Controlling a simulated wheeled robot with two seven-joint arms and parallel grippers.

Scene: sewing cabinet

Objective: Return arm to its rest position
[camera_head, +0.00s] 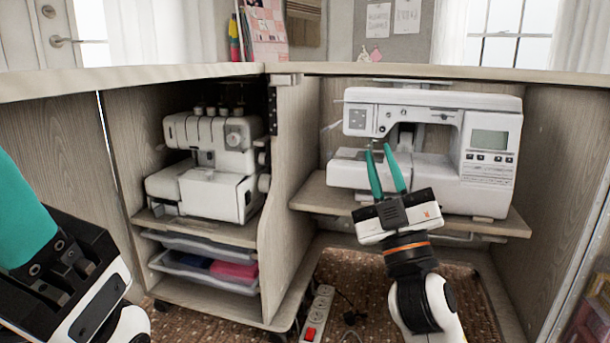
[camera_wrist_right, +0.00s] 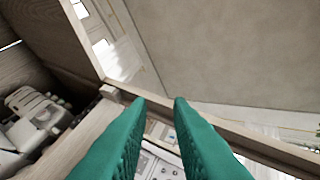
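My right gripper (camera_head: 380,150) is in front of the white sewing machine (camera_head: 440,110), its teal fingers pointing up and a small gap between the tips. In the right wrist view the two fingers (camera_wrist_right: 162,103) stand apart with nothing between them. My left gripper (camera_head: 28,215) is large and close at the left edge of the head view. Only one teal finger and part of its body show, so its opening cannot be judged.
The sewing machine stands on a wooden shelf (camera_head: 310,195) inside the cabinet. A white serger (camera_head: 212,160) stands in the left compartment above plastic trays (camera_head: 170,262). The cabinet's top edge (camera_head: 420,72) runs above. A power strip (camera_head: 318,312) lies on the floor.

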